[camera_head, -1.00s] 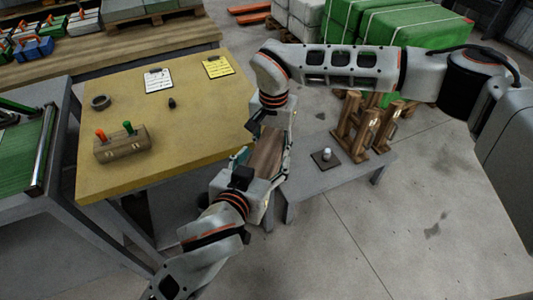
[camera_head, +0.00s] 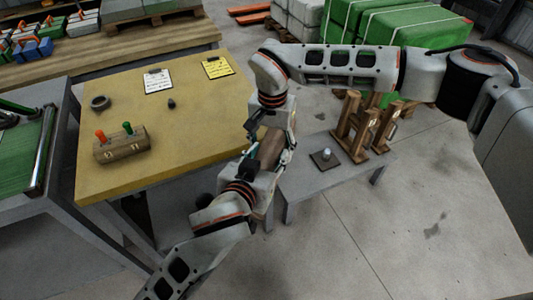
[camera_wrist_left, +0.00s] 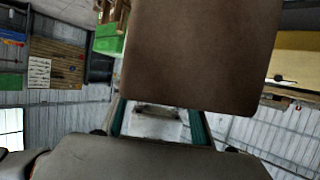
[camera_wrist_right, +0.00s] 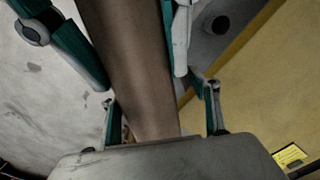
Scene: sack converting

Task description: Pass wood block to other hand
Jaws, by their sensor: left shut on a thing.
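The brown wood block (camera_head: 270,149) is in the air between my two grippers, in front of the yellow table's right edge. My left gripper (camera_head: 267,162) is shut on it from below. The block fills much of the left wrist view (camera_wrist_left: 200,55). My right gripper (camera_head: 274,137) points down at the block's other end. In the right wrist view the block (camera_wrist_right: 135,70) reaches in between the right fingers (camera_wrist_right: 160,118), which stand apart, with a gap visible on the right side. Contact on the left side is unclear.
The yellow table (camera_head: 190,125) carries a wooden holder with red and green handles (camera_head: 122,146), a dark ring (camera_head: 100,102) and two clipboards. A low grey table (camera_head: 310,180) at right holds a small plate with a peg (camera_head: 326,157) and a wooden stand (camera_head: 362,130).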

